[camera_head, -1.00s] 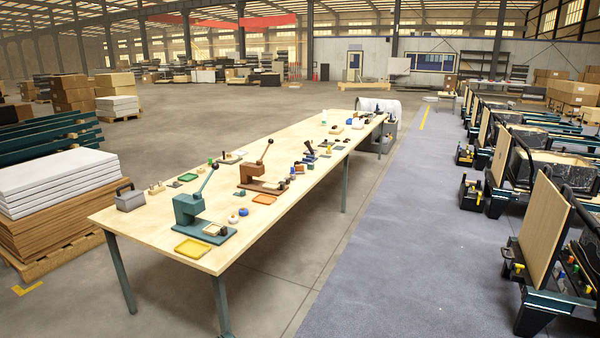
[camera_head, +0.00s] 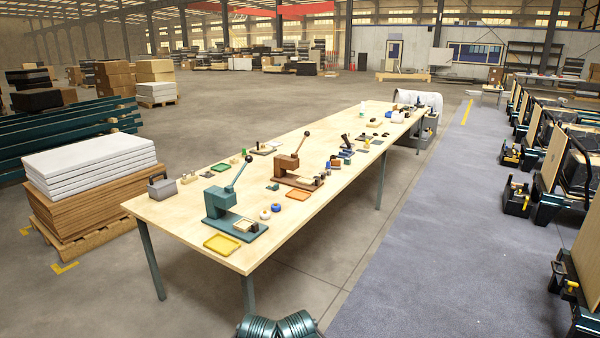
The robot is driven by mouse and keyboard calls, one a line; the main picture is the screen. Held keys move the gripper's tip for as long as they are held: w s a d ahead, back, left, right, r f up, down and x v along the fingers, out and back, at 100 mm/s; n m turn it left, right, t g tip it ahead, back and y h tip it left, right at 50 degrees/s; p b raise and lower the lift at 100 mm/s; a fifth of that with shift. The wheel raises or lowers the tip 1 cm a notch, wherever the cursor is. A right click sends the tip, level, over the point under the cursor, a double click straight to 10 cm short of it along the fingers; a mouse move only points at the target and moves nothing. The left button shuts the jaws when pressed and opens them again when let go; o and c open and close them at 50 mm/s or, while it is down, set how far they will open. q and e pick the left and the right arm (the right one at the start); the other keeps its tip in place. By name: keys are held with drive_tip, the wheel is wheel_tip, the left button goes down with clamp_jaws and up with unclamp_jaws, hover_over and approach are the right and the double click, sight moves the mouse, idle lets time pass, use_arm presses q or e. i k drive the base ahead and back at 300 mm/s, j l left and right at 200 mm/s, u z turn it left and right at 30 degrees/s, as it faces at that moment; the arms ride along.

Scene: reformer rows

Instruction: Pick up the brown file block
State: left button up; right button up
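The long pale wooden table (camera_head: 200,227) runs from the near left to the far right, with many small items on it. I cannot single out a brown file block at this size. Small tan blocks (camera_head: 188,179) sit near the table's left edge, beside a grey box with a handle (camera_head: 162,187). Other small brownish pieces lie farther along but are too small to name. Neither of my grippers shows in the head view. Only dark teal ribbed parts, seemingly of my arms, show at the bottom edge.
A teal lever press (camera_head: 219,203) and a brown lever press (camera_head: 286,168) stand on the table. Yellow (camera_head: 222,243) and orange (camera_head: 298,195) trays lie near its front edge. Stacked white boards (camera_head: 90,165) stand left. The grey-blue floor strip (camera_head: 430,235) at right is clear.

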sight(336, 164)
drive_tip(key=i+l+z, duration=0.15)
drive_tip(key=i+z, duration=0.55)
drive_tip(key=i, duration=0.15)
drive_tip(key=i+z, duration=0.35)
drive_tip(key=i+j+z, duration=0.1)
drive_tip(key=i, duration=1.8)
drive_tip(key=i+u, duration=0.2)
drive_tip(key=i, duration=0.4)
drive_tip(key=i+l+u, duration=0.15)
drive_tip(key=i, duration=0.45)
drive_tip(key=i+j+u, duration=0.15)
drive_tip(key=i+u, duration=0.6)
drive_tip(key=i+j, duration=0.1)
drive_tip(key=i, duration=0.25)
drive_tip(key=j+u, duration=0.05)
